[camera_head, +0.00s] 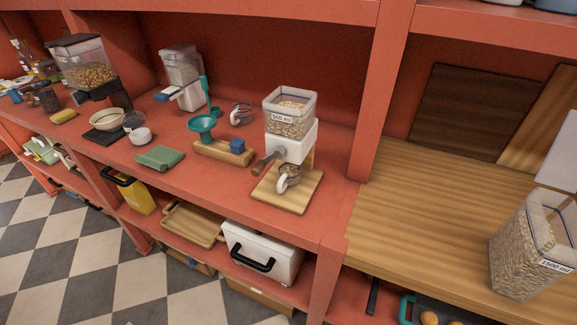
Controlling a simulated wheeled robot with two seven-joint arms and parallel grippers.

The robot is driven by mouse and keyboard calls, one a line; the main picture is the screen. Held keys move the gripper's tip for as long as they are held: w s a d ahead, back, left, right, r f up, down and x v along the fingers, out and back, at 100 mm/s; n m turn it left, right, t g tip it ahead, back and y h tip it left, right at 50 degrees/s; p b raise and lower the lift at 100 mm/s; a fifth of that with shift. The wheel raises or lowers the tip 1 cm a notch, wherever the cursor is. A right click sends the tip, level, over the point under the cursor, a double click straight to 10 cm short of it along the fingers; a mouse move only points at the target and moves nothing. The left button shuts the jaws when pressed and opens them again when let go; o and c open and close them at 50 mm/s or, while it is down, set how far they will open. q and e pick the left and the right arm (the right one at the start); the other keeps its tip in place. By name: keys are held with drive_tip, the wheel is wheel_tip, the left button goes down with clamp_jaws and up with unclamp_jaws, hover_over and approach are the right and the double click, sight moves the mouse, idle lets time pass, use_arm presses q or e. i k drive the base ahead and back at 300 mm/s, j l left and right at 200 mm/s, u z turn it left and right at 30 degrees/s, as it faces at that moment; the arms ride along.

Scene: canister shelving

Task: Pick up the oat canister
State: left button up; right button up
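A clear canister (530,245) with pale oat-like flakes and a "1500 ml" label stands on the wooden counter at the right, partly against the picture's edge. A smaller clear canister (289,115) labelled "500 ml", also with pale flakes, sits on top of a white dispenser (292,144) on the red shelf. I cannot tell from the labels which holds oats. Neither of my grippers shows in this view.
A wooden board under the dispenser carries a metal cup (288,178). A teal funnel stand (203,128), a green cloth (160,158) and bowls stand to the left. A red post (374,100) divides the bays. The wooden counter (400,215) is clear left of the large canister.

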sight(535, 249)
drive_tip(key=z, duration=1.8)
drive_tip(key=u, duration=1.75)
drive_tip(key=z, duration=1.75)
drive_tip(key=i+j+u, duration=0.2)
drive_tip(key=i+l, duration=0.05)
drive_tip(key=l, duration=0.05)
